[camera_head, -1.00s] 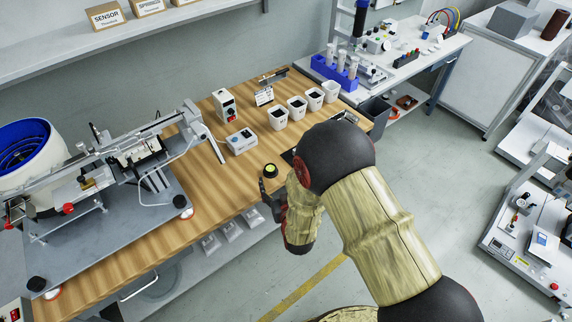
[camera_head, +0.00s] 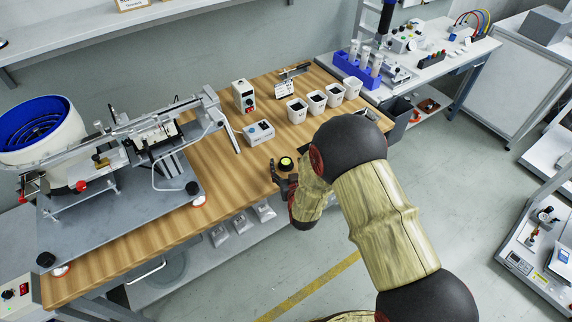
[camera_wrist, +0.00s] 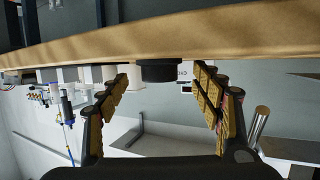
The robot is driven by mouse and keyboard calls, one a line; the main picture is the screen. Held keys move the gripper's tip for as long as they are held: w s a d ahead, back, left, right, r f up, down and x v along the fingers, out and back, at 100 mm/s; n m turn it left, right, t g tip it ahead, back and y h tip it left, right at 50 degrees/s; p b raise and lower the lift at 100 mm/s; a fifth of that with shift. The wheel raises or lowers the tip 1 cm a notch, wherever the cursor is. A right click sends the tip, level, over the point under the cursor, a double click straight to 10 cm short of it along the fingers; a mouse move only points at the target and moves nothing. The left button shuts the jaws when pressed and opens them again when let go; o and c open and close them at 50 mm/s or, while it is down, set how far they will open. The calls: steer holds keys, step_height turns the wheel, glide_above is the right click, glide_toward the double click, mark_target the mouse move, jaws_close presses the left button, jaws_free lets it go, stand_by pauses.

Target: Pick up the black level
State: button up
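The black level (camera_head: 286,163) is a small round black piece with a yellow-green top. It sits near the front edge of the wooden table in the head view. In the wrist view its dark side (camera_wrist: 160,71) shows between my fingertips, beside the wooden edge. My gripper (camera_wrist: 160,78) is open and empty, with the fingers spread on either side of the level in that picture. I cannot tell whether the fingertips reach around it or stop short. In the head view my gripper is partly hidden by my wrist, just in front of the level.
A small white box (camera_head: 260,132) lies behind the level. Several white cups (camera_head: 316,102) and a control box (camera_head: 243,96) stand farther back. A feeder machine on a grey plate (camera_head: 120,215) fills the table's left. Bare wood (camera_head: 225,180) lies left of the level.

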steer(key=shift+c, duration=1.1)
steer(key=c, duration=1.1)
steer(key=shift+r, duration=0.1)
